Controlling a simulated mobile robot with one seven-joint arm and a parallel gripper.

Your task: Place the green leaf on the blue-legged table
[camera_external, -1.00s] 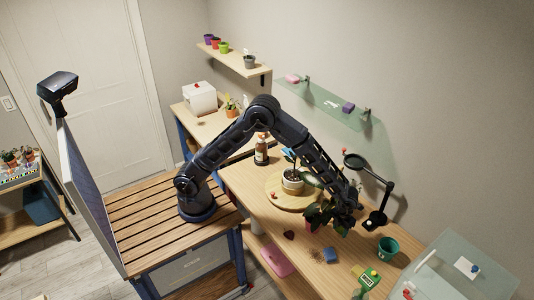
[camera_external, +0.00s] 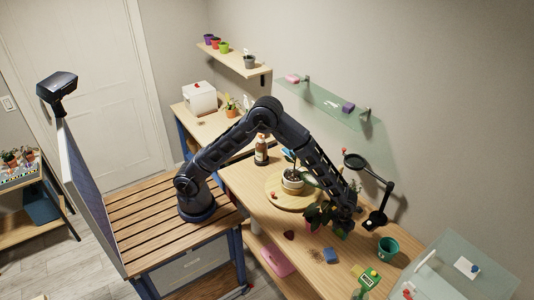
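My gripper (camera_external: 345,218) is at the far end of my arm, low over the long wooden bench, beside a dark-leaved potted plant (camera_external: 313,217). Its fingers are small, dark and mixed with the foliage, so I cannot tell whether they are open or shut. I cannot single out the green leaf; dark green foliage shows at and around the gripper. The blue-legged table (camera_external: 207,124) stands at the back left, with a wooden top and a blue leg at its left side. A white box (camera_external: 199,98) and a small potted plant (camera_external: 231,107) stand on it.
A white-potted plant (camera_external: 292,181) stands on a round wooden board (camera_external: 274,191), near a brown bottle (camera_external: 261,152). A magnifier lamp (camera_external: 377,219), a teal pot (camera_external: 388,247) and a green device (camera_external: 366,278) are right of the gripper. A glass shelf (camera_external: 325,102) hangs above.

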